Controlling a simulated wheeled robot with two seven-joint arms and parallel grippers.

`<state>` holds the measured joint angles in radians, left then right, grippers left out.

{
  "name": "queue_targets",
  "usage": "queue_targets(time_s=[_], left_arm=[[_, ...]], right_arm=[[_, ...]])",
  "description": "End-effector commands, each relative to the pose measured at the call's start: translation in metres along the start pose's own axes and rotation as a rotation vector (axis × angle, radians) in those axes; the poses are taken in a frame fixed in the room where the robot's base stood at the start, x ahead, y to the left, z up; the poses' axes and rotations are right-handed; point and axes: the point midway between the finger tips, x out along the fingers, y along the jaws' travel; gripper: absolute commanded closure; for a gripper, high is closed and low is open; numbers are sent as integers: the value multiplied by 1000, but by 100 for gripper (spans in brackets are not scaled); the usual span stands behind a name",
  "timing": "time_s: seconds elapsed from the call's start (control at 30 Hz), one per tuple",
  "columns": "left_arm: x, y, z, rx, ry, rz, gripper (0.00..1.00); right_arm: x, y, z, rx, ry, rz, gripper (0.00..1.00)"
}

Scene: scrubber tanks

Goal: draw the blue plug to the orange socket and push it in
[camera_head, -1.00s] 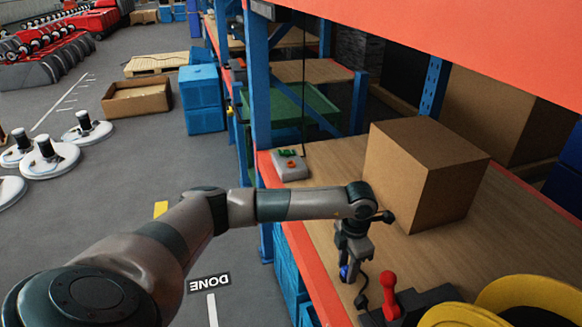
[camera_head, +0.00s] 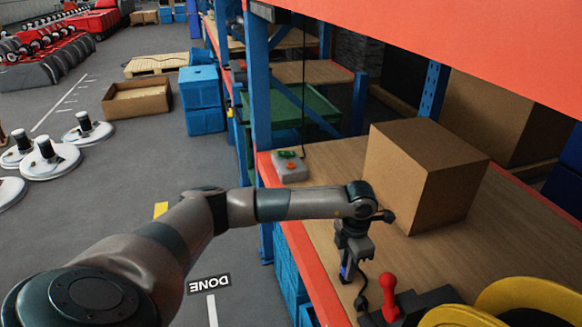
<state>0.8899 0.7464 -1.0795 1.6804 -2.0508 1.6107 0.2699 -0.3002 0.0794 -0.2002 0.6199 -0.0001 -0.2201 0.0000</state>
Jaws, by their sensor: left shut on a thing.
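My left gripper (camera_head: 349,265) points down over the wooden shelf top near its front edge, shut on the blue plug (camera_head: 345,271). Only a thin blue part of the plug shows between the fingers; its tip is hard to make out. A dark cord (camera_head: 361,296) runs beside the gripper towards the black device with a red lever. The orange socket (camera_head: 291,166) is on a grey box at the far left end of the shelf, with a green part (camera_head: 286,155) just behind it. The plug is well apart from the socket. My right gripper is not in view.
A large cardboard box (camera_head: 425,180) stands on the shelf right of my left wrist. The black device with a red lever (camera_head: 389,284) and yellow rings (camera_head: 520,300) are at the near right. Bare wood lies between the grey box and the gripper. A blue upright (camera_head: 258,90) rises behind the grey box.

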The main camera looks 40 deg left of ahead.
Motion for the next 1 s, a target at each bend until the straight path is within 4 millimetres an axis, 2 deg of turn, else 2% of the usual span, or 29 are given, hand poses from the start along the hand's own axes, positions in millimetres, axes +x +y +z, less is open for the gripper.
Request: queue_targets(time_s=[1.0], left_arm=[[-12,0,0,0,0,-1,100]], right_arm=[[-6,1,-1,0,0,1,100]])
